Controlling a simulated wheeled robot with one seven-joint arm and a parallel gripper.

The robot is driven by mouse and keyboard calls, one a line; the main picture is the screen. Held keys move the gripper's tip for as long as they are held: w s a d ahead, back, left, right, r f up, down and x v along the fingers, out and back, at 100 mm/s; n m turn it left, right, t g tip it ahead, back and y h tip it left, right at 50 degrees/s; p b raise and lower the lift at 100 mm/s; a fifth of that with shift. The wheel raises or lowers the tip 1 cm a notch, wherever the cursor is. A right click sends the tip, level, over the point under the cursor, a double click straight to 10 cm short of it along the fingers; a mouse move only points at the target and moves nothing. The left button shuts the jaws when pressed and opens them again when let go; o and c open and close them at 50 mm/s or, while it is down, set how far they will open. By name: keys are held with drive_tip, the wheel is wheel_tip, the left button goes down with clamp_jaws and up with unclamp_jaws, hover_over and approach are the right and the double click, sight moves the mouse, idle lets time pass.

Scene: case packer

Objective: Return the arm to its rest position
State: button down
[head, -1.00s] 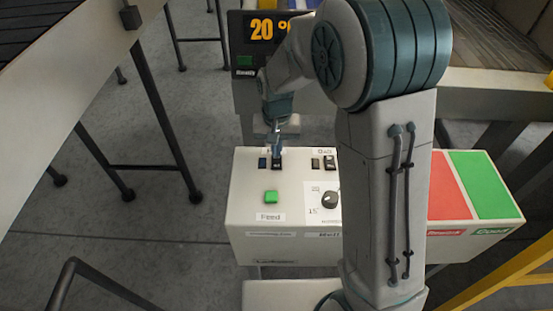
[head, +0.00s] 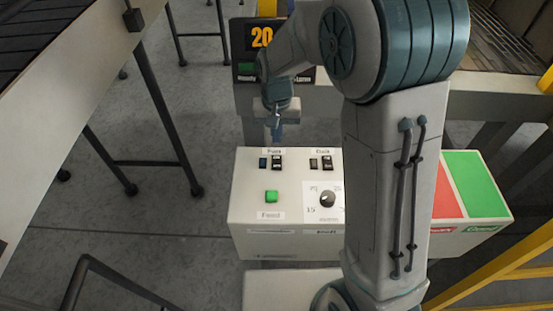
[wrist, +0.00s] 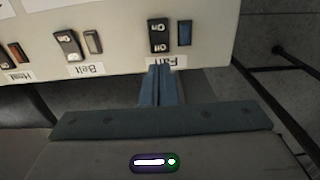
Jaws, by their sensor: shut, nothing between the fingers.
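My arm (head: 395,180) stands in front of the control box and reaches up and over to the left. My gripper (head: 276,133) is shut and empty. It hangs at the far edge of the white control box (head: 305,225), apart from the switches in the head view. In the wrist view the shut fingers (wrist: 160,78) lie just below the label of a black rocker switch (wrist: 159,36) with a blue lamp (wrist: 184,34) beside it. I cannot tell the gap between fingertips and panel there. My arm hides part of the box's right side.
The box carries a green Feed button (head: 271,196), a dial (head: 327,199) and a second rocker switch (head: 327,162). Red (head: 447,192) and green (head: 475,183) panels lie right of my arm. A display (head: 262,45) stands behind. A conveyor (head: 70,80) is at left, yellow rails (head: 515,265) at right.

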idle(0.3)
drive_tip(key=s+d+r+t, duration=0.2)
drive_tip(key=s+d+r, duration=0.4)
drive_tip(key=s, duration=0.3)
drive_tip(key=s+d+r+t, duration=0.1)
drive_tip(key=s+d+r, duration=0.5)
drive_tip(key=s+d, duration=0.2)
drive_tip(key=shift+s+t, duration=0.4)
drive_tip(key=shift+s, duration=0.75)
drive_tip(key=shift+r, duration=0.1)
